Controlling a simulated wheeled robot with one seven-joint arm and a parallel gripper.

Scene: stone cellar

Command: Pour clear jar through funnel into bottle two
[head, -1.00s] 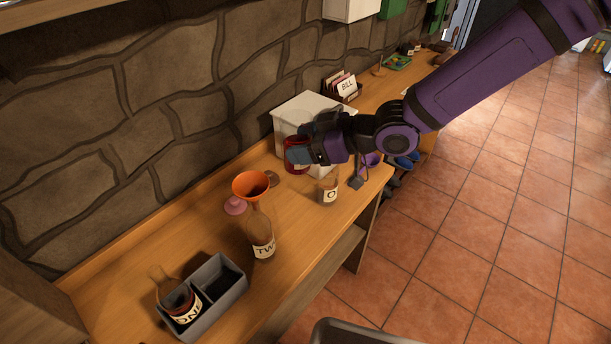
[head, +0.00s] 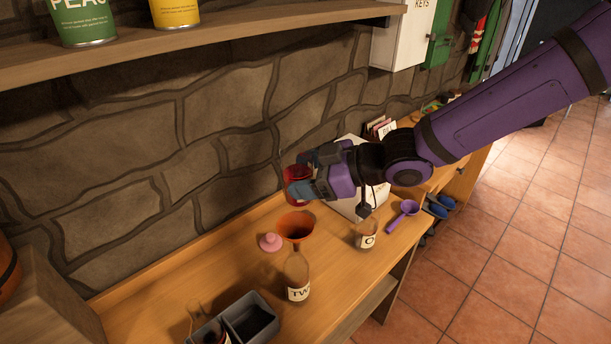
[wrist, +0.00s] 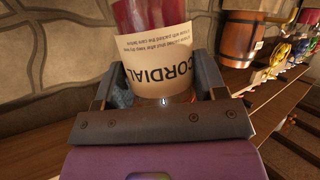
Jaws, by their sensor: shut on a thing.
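My gripper (head: 296,182) is shut on a red jar (head: 294,174) with a cream CORDIAL label; in the wrist view the jar (wrist: 155,60) fills the space between the fingers, its lettering upside down. I hold it above the bench, just behind and above the orange funnel (head: 296,226) as the head view shows it.
A pink stopper (head: 270,242) lies left of the funnel. A small labelled glass jar (head: 367,238) and a purple scoop (head: 403,214) are to the right. A grey divided caddy (head: 252,318) is at front left. A white box (head: 347,205) stands behind my gripper. A shelf (head: 230,50) overhangs the wall.

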